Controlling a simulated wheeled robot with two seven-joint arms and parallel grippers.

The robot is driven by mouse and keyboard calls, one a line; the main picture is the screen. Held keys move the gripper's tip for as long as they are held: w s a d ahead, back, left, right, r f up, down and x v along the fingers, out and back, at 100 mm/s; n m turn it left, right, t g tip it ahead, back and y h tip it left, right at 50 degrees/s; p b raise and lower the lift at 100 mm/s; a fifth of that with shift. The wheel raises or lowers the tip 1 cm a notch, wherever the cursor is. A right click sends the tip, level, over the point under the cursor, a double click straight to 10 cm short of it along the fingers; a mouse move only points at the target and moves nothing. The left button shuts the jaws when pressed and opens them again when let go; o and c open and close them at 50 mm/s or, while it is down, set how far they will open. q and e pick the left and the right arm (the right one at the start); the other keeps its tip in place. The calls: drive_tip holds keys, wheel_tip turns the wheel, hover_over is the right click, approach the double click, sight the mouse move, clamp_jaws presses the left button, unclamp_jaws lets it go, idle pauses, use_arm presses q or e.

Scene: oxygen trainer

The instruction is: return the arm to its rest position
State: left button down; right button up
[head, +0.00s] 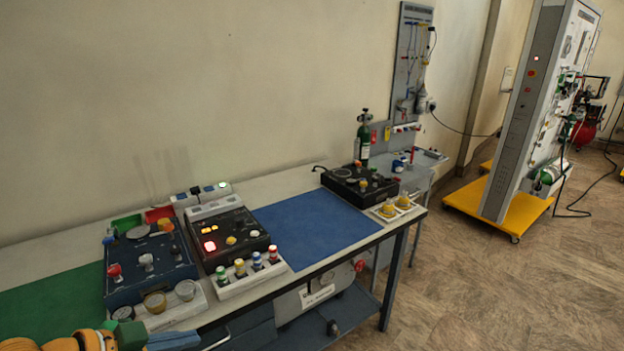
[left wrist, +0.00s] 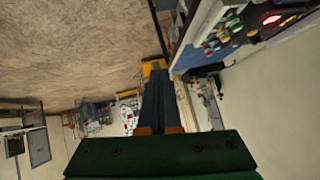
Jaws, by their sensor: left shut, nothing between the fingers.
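My left gripper (head: 172,340) shows at the bottom left edge of the head view, low at the front edge of the bench, with part of my orange and green arm beside it. It is shut and empty. In the left wrist view the dark fingers (left wrist: 163,95) lie together, with nothing between them, and the floor and bench edge show beyond. Most of the left arm is outside the head view. My right gripper is in neither view.
The bench (head: 292,182) carries a dark blue panel box (head: 150,262), a black box with a lit red button (head: 232,238), a tray of coloured knobs (head: 248,277) and a blue mat (head: 315,226). A tall grey panel stand (head: 515,125) stands on the right. Open floor lies right of the bench.

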use_arm(q)
drive_tip(key=w+a+f+n+t+y, duration=0.2)
drive_tip(key=w+a+f+n+y, duration=0.15)
drive_tip(key=w+a+f, duration=0.45)
drive_tip(key=s+a+f+n+g+y, duration=0.15)
drive_tip(key=s+f, duration=0.45)
drive_tip(key=f, duration=0.6)
drive_tip(key=s+a+f+n+g+y, duration=0.1)
drive_tip(key=s+a+f+n+y, duration=0.15)
drive_tip(key=s+f, duration=0.65)
drive_tip(key=s+d+f+g, duration=0.2)
drive_tip(key=s+d+f, duration=0.2)
drive_tip(key=s, duration=0.4)
drive_tip(key=s+d+f+g, duration=0.2)
drive_tip(key=s+d+f, duration=0.3)
drive_tip(key=s, duration=0.3)
drive_tip(key=s+d+f+g+h, duration=0.1)
drive_tip(key=s+d+f+g, duration=0.1)
drive_tip(key=s+d+f, duration=0.3)
drive_tip(key=s+f, duration=0.1)
drive_tip(key=s, duration=0.2)
drive_tip(key=shift+d+f+n, duration=0.2)
drive_tip(key=shift+d+n, duration=0.05)
drive_tip(key=shift+n, duration=0.1)
drive_tip(key=shift+g, duration=0.25)
